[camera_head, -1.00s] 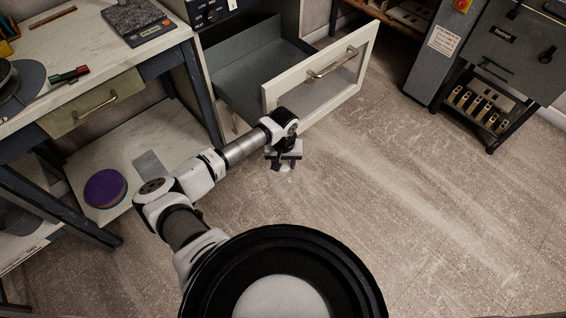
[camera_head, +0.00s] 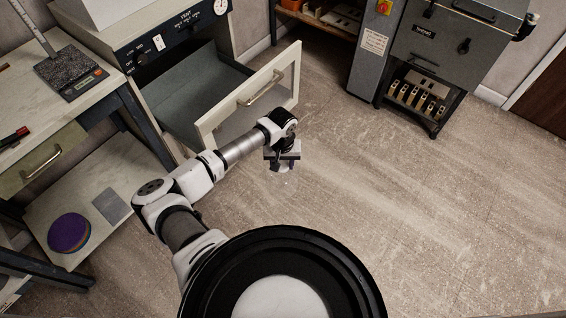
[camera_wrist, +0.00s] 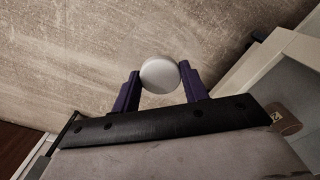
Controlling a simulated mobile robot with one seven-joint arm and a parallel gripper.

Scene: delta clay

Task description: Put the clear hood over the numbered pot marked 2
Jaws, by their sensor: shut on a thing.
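My gripper (camera_head: 283,161) is low over open floor, beside the front of the open drawer. In the wrist view its two purple fingers (camera_wrist: 160,88) are shut on a round, whitish, smooth thing (camera_wrist: 160,74), perhaps the knob of the clear hood. A faint see-through shape, probably the hood, shows below the fingers in the head view; its outline is hard to make out. In the wrist view a small brown thing (camera_wrist: 286,119) with a pale label, possibly bearing a 2, shows at the right edge. I cannot tell whether it is the pot.
The drawer (camera_head: 205,130) stands open left of my gripper, its pale front (camera_head: 250,98) close to my arm. A bench with a scale (camera_head: 70,72) is at left; a purple disc (camera_head: 69,232) lies on its lower shelf. A grey machine (camera_head: 450,50) stands at back right. Floor at right is clear.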

